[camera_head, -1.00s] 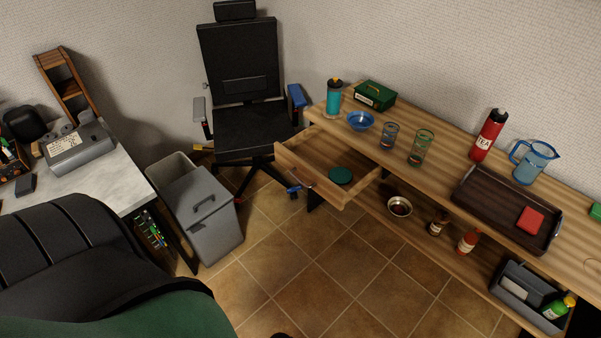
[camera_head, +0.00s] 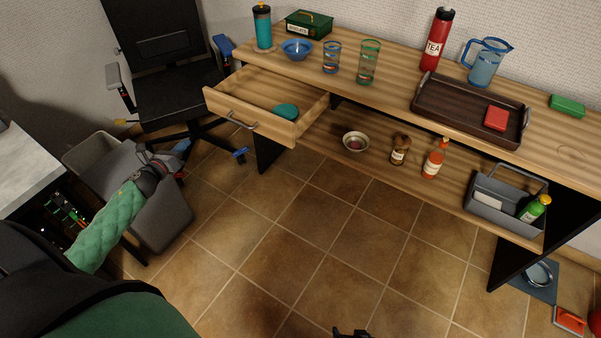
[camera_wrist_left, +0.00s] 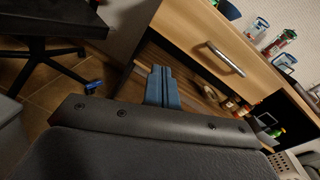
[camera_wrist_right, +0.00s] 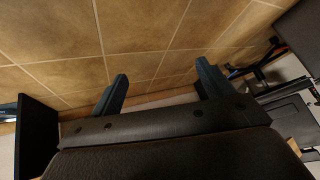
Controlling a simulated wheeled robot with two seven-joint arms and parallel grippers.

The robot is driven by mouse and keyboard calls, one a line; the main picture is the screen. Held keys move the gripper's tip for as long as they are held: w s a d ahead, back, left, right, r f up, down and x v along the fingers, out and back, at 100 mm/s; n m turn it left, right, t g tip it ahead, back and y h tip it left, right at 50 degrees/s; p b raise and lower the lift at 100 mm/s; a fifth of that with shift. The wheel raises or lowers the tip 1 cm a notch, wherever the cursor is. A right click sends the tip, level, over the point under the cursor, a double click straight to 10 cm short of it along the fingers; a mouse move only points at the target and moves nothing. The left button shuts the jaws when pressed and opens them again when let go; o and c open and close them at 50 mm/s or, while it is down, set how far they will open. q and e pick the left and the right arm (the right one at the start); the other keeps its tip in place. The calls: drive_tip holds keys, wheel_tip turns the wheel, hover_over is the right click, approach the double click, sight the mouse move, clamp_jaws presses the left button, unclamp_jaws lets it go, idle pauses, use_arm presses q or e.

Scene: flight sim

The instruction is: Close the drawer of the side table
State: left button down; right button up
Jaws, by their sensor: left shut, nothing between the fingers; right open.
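The side table (camera_head: 380,172) is wooden, with a top and a lower shelf. Its drawer (camera_head: 262,106) is pulled out at the left end and holds a teal round object (camera_head: 285,111). The drawer's metal handle (camera_head: 241,121) faces me; in the left wrist view the drawer front (camera_wrist_left: 205,40) and handle (camera_wrist_left: 224,58) fill the upper right. My left gripper (camera_head: 170,165) is shut and empty, left of and apart from the drawer; its fingers (camera_wrist_left: 161,86) show together in the left wrist view. My right gripper (camera_wrist_right: 160,84) is open and empty over the tiled floor; part of it shows at the bottom edge of the head view (camera_head: 352,333).
A black office chair (camera_head: 165,75) stands left of the drawer. A grey bin (camera_head: 165,210) is under my left arm. Cups, a tray (camera_head: 470,110) and a jug (camera_head: 487,62) stand on the tabletop. The tiled floor before the table is clear.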

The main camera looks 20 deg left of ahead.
use_arm(q)
wheel_tip(320, 180, up, 5)
drive_tip(key=w+m+h+b, duration=0.1)
drive_tip(key=m+h, duration=0.1)
drive_tip(key=m, duration=0.3)
drive_tip(key=p, duration=0.2)
approach(216, 104)
drive_tip(key=shift+m+h, duration=0.3)
drive_tip(key=x, duration=0.5)
drive_tip(key=shift+a, duration=0.1)
drive_tip(key=shift+x, duration=0.9)
drive_tip(key=shift+f, duration=0.1)
use_arm(e)
wheel_tip(216, 104, up, 9)
drive_tip(key=w+a, duration=0.1)
drive_tip(key=shift+w+a, duration=0.15)
use_arm(q)
drive_tip(key=shift+w, duration=0.1)
use_arm(e)
drive_tip(key=shift+f, duration=0.1)
